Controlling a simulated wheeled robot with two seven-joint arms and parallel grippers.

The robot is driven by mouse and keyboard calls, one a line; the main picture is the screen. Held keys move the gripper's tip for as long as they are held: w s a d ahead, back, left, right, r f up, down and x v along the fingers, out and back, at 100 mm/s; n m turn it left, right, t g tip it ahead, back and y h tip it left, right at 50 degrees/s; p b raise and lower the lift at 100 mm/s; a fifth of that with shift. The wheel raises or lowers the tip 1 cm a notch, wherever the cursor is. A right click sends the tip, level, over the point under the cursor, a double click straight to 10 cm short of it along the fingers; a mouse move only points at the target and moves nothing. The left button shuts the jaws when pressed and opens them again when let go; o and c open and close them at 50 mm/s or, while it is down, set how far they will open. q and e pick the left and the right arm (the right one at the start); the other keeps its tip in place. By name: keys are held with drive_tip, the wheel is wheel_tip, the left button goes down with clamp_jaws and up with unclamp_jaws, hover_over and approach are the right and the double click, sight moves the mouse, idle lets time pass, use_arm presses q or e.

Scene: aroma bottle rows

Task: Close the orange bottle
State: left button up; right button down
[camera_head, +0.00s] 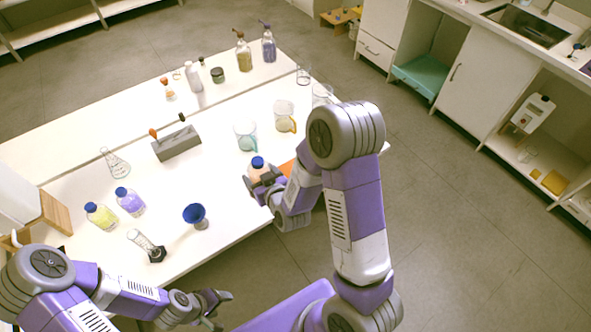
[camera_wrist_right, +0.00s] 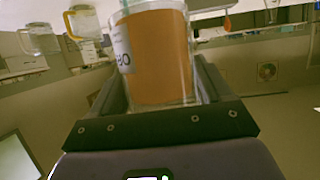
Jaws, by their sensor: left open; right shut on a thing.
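The orange bottle (camera_head: 256,171) is near the table's front right edge, with a blue cap (camera_head: 257,162) showing at its top. I cannot tell how tightly the cap sits. My right gripper (camera_head: 264,182) is shut on the bottle's body. In the right wrist view the orange bottle (camera_wrist_right: 160,60) stands between the two fingers, with its upper end out of frame. My left gripper (camera_head: 217,303) is open and empty, low in front of the table, well away from the bottle.
Yellow (camera_head: 101,215) and purple (camera_head: 130,201) bottles, a blue funnel (camera_head: 196,215) and a cylinder (camera_head: 146,244) stand on the left. A grey rack (camera_head: 177,143) and beakers (camera_head: 245,136) stand behind. The table (camera_head: 225,232) is clear between the funnel and the orange bottle.

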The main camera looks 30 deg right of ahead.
use_arm(q)
wheel_tip(320, 180, down, 7)
drive_tip(key=b, duration=0.7)
drive_tip(key=shift+f, duration=0.15)
wheel_tip(320, 180, down, 5)
drive_tip(key=b, duration=0.5)
drive_tip(key=shift+w+f, duration=0.1)
drive_tip(key=shift+f, duration=0.1)
use_arm(e)
drive_tip(key=w+d+f, duration=0.2)
drive_tip(key=w+d, duration=0.2)
drive_tip(key=d, duration=0.4)
drive_tip(key=w+d+f+y, duration=0.1)
drive_tip(key=w+d+f, duration=0.1)
drive_tip(key=w+d, duration=0.3)
drive_tip(key=d, duration=0.4)
drive_tip(key=shift+d+f+n, duration=0.15)
drive_tip(key=shift+d+n, duration=0.05)
drive_tip(key=shift+n, duration=0.2)
drive_tip(key=shift+w, duration=0.1)
use_arm(q)
drive_tip(key=shift+f+b, duration=1)
drive_tip(key=shift+b, duration=0.2)
use_arm(e)
wheel_tip(320, 180, down, 6)
drive_tip(key=shift+f, duration=0.15)
drive_tip(key=shift+f, duration=0.1)
